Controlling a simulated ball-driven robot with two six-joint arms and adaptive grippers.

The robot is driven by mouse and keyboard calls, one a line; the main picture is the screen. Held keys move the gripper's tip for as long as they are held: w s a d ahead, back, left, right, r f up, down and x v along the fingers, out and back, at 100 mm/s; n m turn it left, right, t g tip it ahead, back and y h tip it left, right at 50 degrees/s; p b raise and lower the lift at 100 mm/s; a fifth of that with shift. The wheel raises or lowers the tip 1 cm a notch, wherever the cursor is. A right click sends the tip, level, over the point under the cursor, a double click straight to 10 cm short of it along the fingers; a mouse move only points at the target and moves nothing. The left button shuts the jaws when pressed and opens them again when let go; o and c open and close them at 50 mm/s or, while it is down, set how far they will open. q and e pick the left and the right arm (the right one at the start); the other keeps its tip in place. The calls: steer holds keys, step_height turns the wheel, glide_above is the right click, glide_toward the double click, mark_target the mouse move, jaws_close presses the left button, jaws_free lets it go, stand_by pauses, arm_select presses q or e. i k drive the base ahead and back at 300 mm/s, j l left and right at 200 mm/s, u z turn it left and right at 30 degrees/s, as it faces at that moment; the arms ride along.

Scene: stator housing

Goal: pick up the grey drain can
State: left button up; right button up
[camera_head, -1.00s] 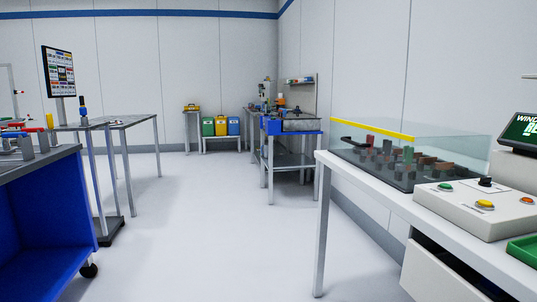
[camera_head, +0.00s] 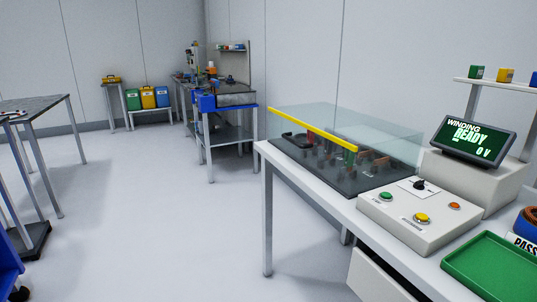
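I cannot make out a grey drain can in the head view. A green can (camera_head: 133,99), a yellow can (camera_head: 148,97) and a blue can (camera_head: 164,96) stand side by side on a low stand against the far wall. Their details are too small to read. The far workbench (camera_head: 230,113) with blue edging carries several small objects that I cannot identify at this distance. Neither of my grippers is in view.
A white bench on the right holds a clear cover with a yellow edge (camera_head: 312,129), a button box (camera_head: 420,219), a display reading "WINDING READY 0 V" (camera_head: 475,140) and a green tray (camera_head: 492,265). A grey table (camera_head: 40,108) stands left. The floor (camera_head: 150,220) between is clear.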

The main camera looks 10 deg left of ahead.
mark_target(202, 127)
steer(key=i+j+u, duration=0.35)
steer(key=i, duration=0.15)
steer(key=i+j+u, duration=0.25)
steer(key=i+u, duration=0.5)
steer(key=i, duration=7.35)
steer(key=i+j+z, duration=0.1)
steer(key=i+z, duration=0.2)
steer(key=i, duration=0.15)
steer(key=i+j+z, duration=0.25)
steer(key=i, duration=0.2)
steer(key=i+z, duration=0.15)
steer(key=z, duration=0.3)
steer(key=i+z, duration=0.2)
steer(key=z, duration=0.25)
steer(key=i+j+z, duration=0.15)
steer(key=z, duration=0.3)
steer(key=i+j+z, duration=0.1)
steer(key=z, duration=0.35)
